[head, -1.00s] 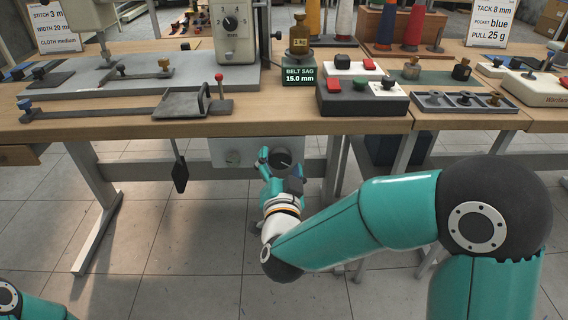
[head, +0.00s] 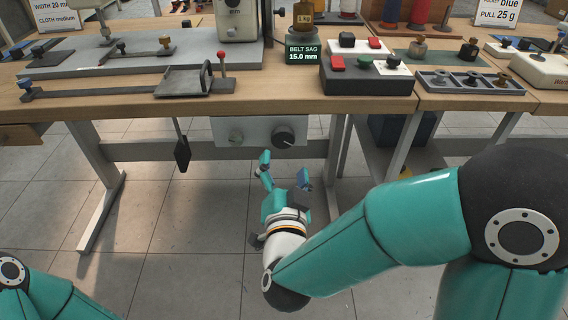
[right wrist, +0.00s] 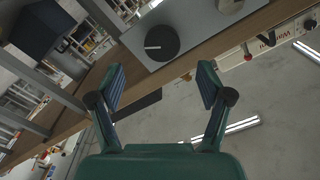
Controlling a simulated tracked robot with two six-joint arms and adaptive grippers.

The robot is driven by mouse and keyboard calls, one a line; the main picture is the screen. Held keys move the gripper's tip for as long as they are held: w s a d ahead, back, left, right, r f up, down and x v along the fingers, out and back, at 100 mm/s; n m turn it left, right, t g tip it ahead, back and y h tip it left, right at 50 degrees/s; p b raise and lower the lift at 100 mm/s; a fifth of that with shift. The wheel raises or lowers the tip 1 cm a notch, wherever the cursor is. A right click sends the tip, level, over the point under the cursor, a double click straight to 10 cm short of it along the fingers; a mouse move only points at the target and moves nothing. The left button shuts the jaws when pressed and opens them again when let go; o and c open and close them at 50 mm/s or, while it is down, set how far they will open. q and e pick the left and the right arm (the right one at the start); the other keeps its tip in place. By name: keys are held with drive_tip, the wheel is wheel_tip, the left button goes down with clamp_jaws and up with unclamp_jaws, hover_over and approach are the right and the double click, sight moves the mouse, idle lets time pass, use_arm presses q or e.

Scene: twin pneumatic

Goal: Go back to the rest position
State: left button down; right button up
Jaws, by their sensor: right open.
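My right gripper (head: 284,172) is open and empty, below the table's front edge in the head view. It is just short of the grey panel (head: 258,130) under the table, and apart from it. The panel bears a large black knob (head: 284,138) and a small grey-green knob (head: 236,137). In the right wrist view, the open fingers (right wrist: 160,92) have nothing between them, and the black knob (right wrist: 161,43) lies beyond them, near the top. Only part of my left arm shows at the lower left of the head view. My left gripper is not in view.
The wooden table (head: 130,112) stands in front, with a sewing machine (head: 234,20), a red-knobbed lever (head: 222,56), a weight (head: 304,18) and a button box (head: 366,82) on it. A black pedal-like piece (head: 182,152) hangs below. The floor (head: 180,240) is clear.

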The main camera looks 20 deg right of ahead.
drive_tip(key=w+d+f+g+h, duration=0.15)
drive_tip(key=d+f+g, duration=0.25)
drive_tip(key=d+f, duration=0.65)
wheel_tip(320, 180, down, 14)
drive_tip(key=s+f+n+g+y, duration=0.1)
drive_tip(key=s+g+y, duration=0.1)
drive_tip(key=g, duration=0.1)
drive_tip(key=s+a+f+n+g+y, duration=0.2)
drive_tip(key=s+a+f, duration=0.15)
drive_tip(key=f, duration=0.25)
drive_tip(key=s+a+f+n+g+y, duration=0.1)
drive_tip(key=s+a+f+g+y, duration=0.15)
drive_tip(key=s+f, duration=0.35)
drive_tip(key=s+a+f+n+g+y, duration=0.35)
drive_tip(key=s+a+g, duration=0.2)
drive_tip(key=s, duration=0.35)
wheel_tip(320, 180, up, 36)
drive_tip(key=p, duration=3.6)
drive_tip(key=shift+w+a, duration=0.15)
drive_tip(key=shift+w, duration=0.1)
drive_tip(key=shift+n+y, duration=0.25)
drive_tip(key=shift+c, duration=0.3)
